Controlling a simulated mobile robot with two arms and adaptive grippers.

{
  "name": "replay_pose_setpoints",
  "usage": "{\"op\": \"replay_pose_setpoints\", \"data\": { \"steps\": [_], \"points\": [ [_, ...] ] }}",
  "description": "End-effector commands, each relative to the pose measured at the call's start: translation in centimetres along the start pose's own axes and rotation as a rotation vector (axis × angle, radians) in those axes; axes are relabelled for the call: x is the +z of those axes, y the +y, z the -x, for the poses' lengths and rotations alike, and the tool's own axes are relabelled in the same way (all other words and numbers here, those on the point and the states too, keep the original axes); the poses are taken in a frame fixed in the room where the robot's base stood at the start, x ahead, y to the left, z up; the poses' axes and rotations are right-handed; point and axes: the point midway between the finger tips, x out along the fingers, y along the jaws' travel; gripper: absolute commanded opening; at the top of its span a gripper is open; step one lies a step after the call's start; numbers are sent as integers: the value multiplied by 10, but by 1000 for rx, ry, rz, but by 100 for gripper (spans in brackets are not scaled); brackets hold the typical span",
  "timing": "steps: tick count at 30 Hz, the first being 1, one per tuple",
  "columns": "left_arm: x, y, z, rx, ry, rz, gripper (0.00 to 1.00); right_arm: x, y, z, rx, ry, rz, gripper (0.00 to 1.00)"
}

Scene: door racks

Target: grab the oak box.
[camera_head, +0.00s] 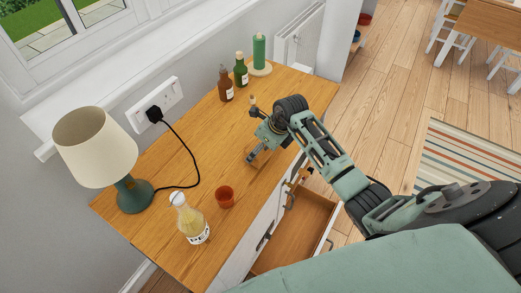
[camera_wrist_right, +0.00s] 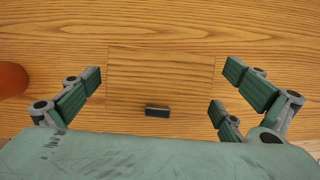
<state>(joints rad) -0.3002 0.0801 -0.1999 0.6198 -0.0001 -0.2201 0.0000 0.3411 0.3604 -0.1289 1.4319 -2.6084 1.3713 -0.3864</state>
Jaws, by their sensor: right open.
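In the wrist view the oak box (camera_wrist_right: 160,75) shows as a flat rectangle of wood, close in colour and grain to the top beneath it. A small dark block (camera_wrist_right: 157,111) shows at its near edge; I cannot tell whether it is part of the box. My right gripper (camera_wrist_right: 158,92) is open, its green-padded fingers on either side of the box with gaps to it. In the head view the right gripper (camera_head: 256,156) is low over the wooden top, and I cannot make out the box there. My left gripper is not in view.
A drawer (camera_head: 293,235) is pulled open at the front. A black cable crosses the top.

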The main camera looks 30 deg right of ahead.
Motion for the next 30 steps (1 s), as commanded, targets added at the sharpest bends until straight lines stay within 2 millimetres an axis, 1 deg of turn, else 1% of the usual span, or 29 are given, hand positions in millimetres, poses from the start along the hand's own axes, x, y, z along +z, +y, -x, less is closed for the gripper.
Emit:
{"op": "replay_pose_setpoints", "data": {
  "steps": [3, 10, 27, 29, 30],
  "points": [
    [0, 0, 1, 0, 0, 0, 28, 0, 1, -7, 1, 0, 0, 100],
    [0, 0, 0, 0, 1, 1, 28, 0, 0, -8, 0, -1, 1, 99],
    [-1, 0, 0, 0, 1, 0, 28, 0, 0, -8, 0, 0, 1, 49],
    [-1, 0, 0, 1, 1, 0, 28, 0, 0, -8, 0, 0, 1, 45],
    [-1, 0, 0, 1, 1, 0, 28, 1, 0, -7, -1, -3, 1, 45]
  ]
}}
